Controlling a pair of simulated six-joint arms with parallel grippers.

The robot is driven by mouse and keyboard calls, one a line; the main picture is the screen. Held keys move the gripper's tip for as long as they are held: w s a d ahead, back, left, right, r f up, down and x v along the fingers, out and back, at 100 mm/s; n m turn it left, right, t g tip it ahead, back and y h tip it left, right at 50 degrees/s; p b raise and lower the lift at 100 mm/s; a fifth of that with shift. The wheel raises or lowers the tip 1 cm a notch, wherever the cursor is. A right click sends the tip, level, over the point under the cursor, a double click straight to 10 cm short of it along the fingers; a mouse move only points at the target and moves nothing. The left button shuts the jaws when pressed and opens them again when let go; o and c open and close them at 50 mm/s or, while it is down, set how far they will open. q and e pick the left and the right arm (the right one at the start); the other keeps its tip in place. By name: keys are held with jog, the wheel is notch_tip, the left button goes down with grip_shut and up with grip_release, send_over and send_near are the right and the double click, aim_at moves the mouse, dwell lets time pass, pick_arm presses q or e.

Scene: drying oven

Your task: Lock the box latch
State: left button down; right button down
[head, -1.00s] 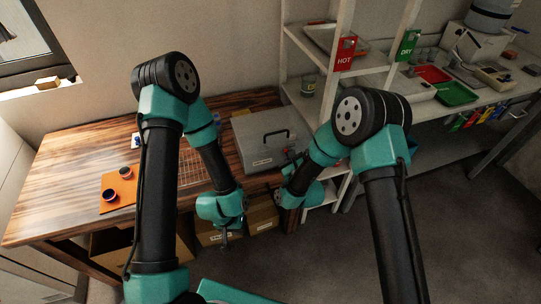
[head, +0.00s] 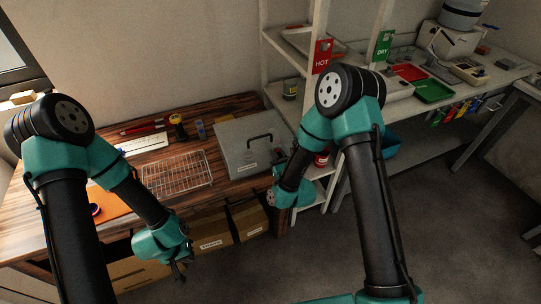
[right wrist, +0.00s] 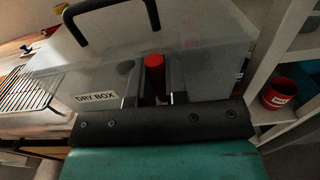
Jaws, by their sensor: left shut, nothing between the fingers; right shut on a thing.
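The grey dry box (head: 235,150), with a black carry handle (head: 262,141) on its lid, stands at the right end of the wooden table. Its "DRY BOX" label (right wrist: 94,97) shows in the right wrist view. My right gripper (right wrist: 153,88) is at the box's front, shut on the red latch (right wrist: 154,70), which stands up between the fingers. My left gripper (head: 178,268) is shut and empty, pointing down in front of the table, away from the box.
A wire rack (head: 176,175) lies left of the box. A yellow-and-black tool (head: 178,126) is behind it. White shelving (head: 290,85) with a red HOT sign (head: 321,56) stands close on the right. A red cup (right wrist: 279,94) sits on a shelf. Cardboard boxes (head: 249,217) are below the table.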

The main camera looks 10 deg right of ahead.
jog(key=c, duration=1.1)
grip_release()
